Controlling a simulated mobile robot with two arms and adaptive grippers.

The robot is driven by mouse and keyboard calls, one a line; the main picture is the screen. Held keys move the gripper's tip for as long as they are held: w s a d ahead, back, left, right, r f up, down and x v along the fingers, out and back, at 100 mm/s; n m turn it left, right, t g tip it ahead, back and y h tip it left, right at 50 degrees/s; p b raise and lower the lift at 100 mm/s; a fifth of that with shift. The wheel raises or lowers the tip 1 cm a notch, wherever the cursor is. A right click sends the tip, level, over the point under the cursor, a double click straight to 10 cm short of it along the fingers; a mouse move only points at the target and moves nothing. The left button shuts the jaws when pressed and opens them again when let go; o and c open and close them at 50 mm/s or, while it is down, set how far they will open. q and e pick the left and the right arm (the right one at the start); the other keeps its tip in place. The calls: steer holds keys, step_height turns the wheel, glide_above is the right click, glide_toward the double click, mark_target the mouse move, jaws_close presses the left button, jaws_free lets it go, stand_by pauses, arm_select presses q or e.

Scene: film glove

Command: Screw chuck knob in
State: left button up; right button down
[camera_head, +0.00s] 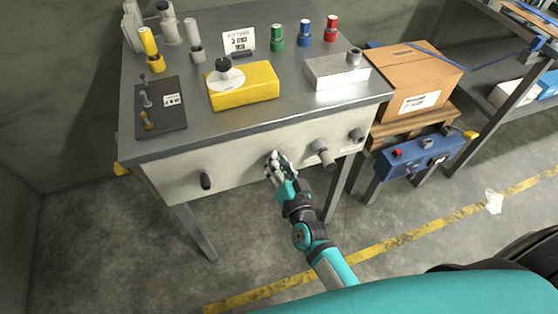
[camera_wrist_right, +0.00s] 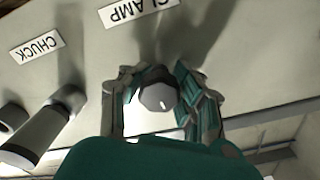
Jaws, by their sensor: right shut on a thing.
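My right gripper (camera_head: 281,165) is at the pale front panel of the metal bench, near its middle. In the right wrist view, its fingers (camera_wrist_right: 160,105) are shut around a grey, faceted round knob (camera_wrist_right: 158,97). The CLAMP label (camera_wrist_right: 137,10) is nearest that knob. The CHUCK label (camera_wrist_right: 38,47) is farther left in that view, with a long grey cylindrical knob (camera_wrist_right: 43,135) near it. In the head view, a grey knob (camera_head: 323,154) sticks out of the panel just right of my gripper. The fingers hide the held knob in the head view. My left gripper is not in view.
Another dark-ended knob (camera_head: 357,135) is at the panel's right end, and a black handle (camera_head: 206,180) is at its left. A yellow block (camera_head: 245,88) and a metal box (camera_head: 335,73) stand on the bench top. A cardboard box (camera_head: 415,75) is to the right.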

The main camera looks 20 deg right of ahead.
steer(key=shift+s+f+m, duration=0.2)
steer(key=shift+f+m, duration=0.15)
steer(key=shift+m, duration=0.35)
steer(key=c, duration=1.4)
jaws_free()
steer(key=o, duration=0.5)
steer(key=shift+s+r, duration=0.1)
steer(key=shift+r, duration=0.1)
steer(key=shift+o, duration=0.2)
steer(key=s, duration=1.1)
steer(key=shift+s+d, duration=0.2)
steer(key=shift+s, duration=0.2)
